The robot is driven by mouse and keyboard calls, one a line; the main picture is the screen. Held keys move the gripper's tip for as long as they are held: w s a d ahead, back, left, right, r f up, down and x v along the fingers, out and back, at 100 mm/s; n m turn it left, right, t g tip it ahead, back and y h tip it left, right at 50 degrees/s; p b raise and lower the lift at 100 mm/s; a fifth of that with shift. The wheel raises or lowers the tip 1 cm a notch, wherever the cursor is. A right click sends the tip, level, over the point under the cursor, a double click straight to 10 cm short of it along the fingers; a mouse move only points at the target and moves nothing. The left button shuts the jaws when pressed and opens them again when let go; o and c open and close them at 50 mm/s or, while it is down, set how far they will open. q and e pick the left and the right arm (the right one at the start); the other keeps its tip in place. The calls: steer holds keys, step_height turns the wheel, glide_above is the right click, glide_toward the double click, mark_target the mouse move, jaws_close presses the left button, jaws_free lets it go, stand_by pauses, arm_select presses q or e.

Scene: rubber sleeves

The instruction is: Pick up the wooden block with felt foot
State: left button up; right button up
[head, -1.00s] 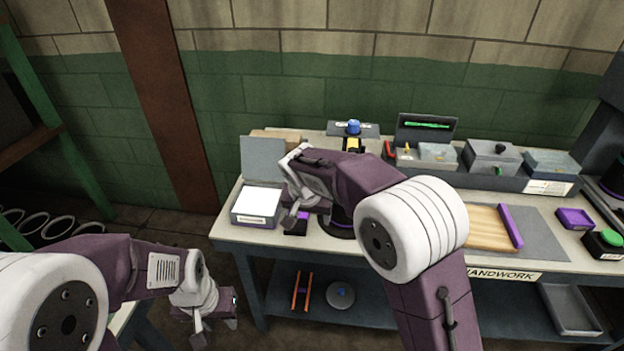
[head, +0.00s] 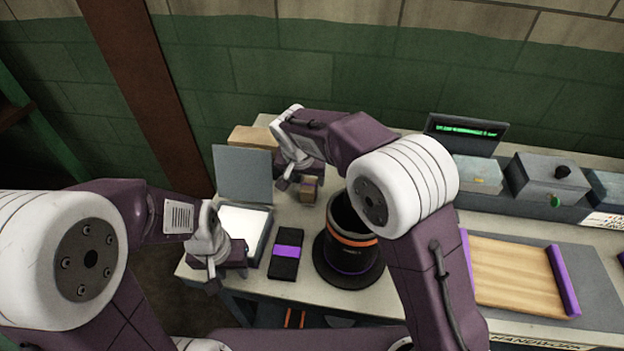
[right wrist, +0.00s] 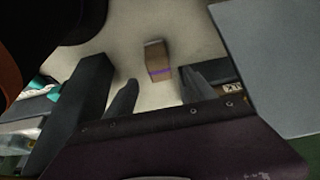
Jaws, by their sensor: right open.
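The wooden block (head: 309,190) is small and brown and stands on the table just by my right gripper (head: 298,184). In the right wrist view the block (right wrist: 157,60) has a purple band and lies ahead of the fingertips of my right gripper (right wrist: 158,88), roughly midway between them, not held. The right fingers are spread and empty.
The open grey-lidded box (head: 243,173) is left of the block. A black case with purple band (head: 286,262) lies in front. A black cylinder with orange band (head: 352,253) stands close right. A wooden board (head: 510,275) lies further right; a cardboard box (head: 252,137) is behind.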

mark_target(308, 187)
arm_select(q)
steer(key=shift+s, duration=0.4)
arm_select(e)
steer(key=shift+s+f, duration=0.25)
steer(key=shift+f, duration=0.05)
arm_select(q)
steer(key=shift+w+f, duration=0.1)
steer(key=shift+w, duration=0.2)
arm_select(e)
steer(key=x, duration=0.3)
steer(key=shift+w+f, duration=0.1)
steer(key=shift+w, duration=0.2)
arm_select(q)
steer(key=shift+s, duration=0.15)
arm_select(e)
steer(key=x, duration=0.4)
steer(key=shift+s+d+f, duration=0.1)
steer(key=shift+d+f, duration=0.05)
steer(key=shift+f, duration=0.2)
arm_select(q)
steer(key=shift+f, duration=0.1)
arm_select(e)
steer(key=shift+f, duration=0.15)
steer(key=c, duration=0.5)
jaws_close()
